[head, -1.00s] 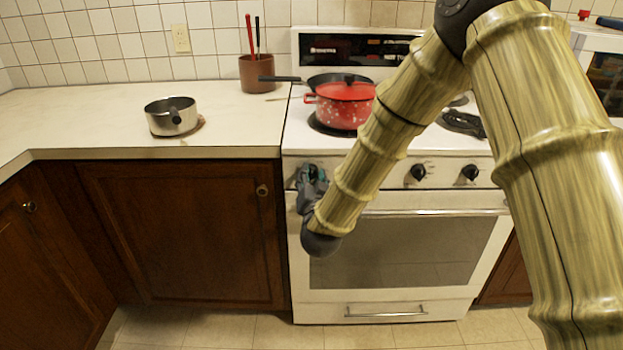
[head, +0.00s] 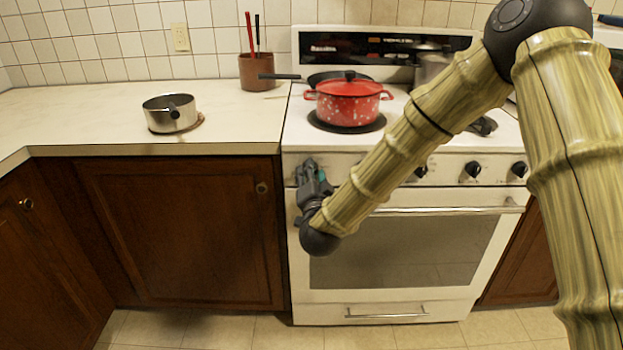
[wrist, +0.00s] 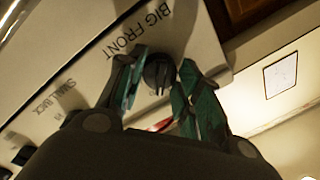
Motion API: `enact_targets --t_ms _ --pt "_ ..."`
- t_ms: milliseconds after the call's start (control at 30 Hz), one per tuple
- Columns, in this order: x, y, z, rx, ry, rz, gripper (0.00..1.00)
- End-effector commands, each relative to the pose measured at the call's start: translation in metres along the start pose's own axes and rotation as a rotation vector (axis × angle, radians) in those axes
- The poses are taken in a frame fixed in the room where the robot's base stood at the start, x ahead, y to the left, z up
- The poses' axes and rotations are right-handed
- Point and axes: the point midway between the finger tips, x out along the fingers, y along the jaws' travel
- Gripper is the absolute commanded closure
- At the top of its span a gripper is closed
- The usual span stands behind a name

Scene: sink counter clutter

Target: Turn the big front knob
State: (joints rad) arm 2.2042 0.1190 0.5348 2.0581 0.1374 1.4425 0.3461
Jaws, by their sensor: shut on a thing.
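The big front knob (wrist: 158,72) is dark and round, with the printed label BIG FRONT beside it in the wrist view. My gripper (wrist: 163,60) has its two green-padded fingers on either side of the knob and is shut on it. In the head view my gripper (head: 313,178) is at the left end of the stove's front panel, and it hides the knob there. The white stove (head: 300,270) stands right of the counter.
A red speckled pot (head: 347,105) with a lid sits on the front left burner, with a dark pan (head: 325,78) behind it. More knobs (head: 472,170) are along the panel to the right. The oven handle (head: 440,210) runs below. A steel saucepan (head: 170,113) stands on the counter.

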Motion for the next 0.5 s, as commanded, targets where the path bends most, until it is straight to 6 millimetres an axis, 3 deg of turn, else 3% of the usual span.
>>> enact_targets --t_ms 500 --pt "-0.0005 0.0008 0.0010 0.115 0.007 -0.004 0.89"
